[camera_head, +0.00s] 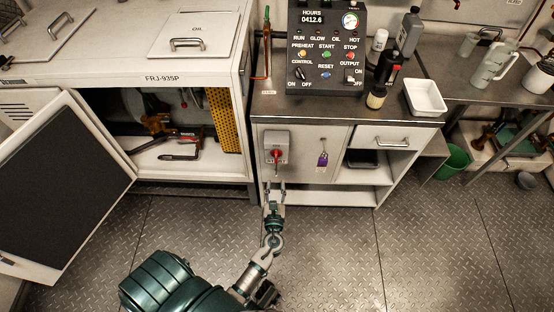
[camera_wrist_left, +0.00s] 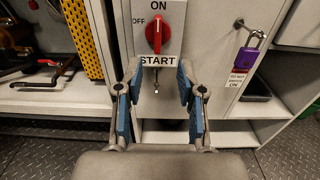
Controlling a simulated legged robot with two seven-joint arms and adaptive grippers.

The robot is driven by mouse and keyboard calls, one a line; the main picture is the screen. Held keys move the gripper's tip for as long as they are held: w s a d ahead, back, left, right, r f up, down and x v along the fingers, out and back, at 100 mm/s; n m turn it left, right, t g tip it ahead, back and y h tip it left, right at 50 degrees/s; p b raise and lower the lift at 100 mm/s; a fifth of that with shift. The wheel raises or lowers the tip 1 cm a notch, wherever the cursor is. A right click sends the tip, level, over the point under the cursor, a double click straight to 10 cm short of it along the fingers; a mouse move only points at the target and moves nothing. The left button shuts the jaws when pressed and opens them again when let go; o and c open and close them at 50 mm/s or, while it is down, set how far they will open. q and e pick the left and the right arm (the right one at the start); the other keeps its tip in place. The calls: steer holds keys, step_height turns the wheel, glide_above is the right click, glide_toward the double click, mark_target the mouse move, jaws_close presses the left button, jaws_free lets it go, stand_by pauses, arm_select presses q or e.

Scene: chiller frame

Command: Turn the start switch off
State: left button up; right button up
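The start switch (camera_head: 276,150) is a grey box with a red rotary knob on the front of the low cabinet. In the left wrist view its red knob (camera_wrist_left: 157,34) stands upright, in line with the ON label above it; OFF is printed to its left and START below. My left gripper (camera_head: 275,187) is just below and in front of the switch. In the left wrist view its two blue-padded fingers (camera_wrist_left: 158,82) are spread apart and empty, with the tips below the knob, not touching it. My right gripper is not in view.
A purple padlock (camera_wrist_left: 246,56) hangs on the cabinet door right of the switch. A control panel (camera_head: 327,50) stands on the cabinet top. An open white door (camera_head: 62,180) is at the left, beside a compartment with tools. The floor in front is clear.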

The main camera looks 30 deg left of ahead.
mark_target(276, 159)
arm_select(q)
steer(key=x, duration=1.1)
steer(key=shift+a+f+b, duration=0.2)
steer(key=shift+a+b, duration=0.1)
steer(key=shift+a, duration=0.05)
steer(key=shift+w+a, duration=0.3)
steer(key=shift+w, duration=0.2)
steer(key=shift+w+r, duration=0.1)
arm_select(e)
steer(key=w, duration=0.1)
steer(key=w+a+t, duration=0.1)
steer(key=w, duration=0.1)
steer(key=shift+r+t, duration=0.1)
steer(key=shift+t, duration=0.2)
arm_select(q)
steer(key=shift+d, duration=0.1)
steer(key=c, duration=0.6)
jaws_close()
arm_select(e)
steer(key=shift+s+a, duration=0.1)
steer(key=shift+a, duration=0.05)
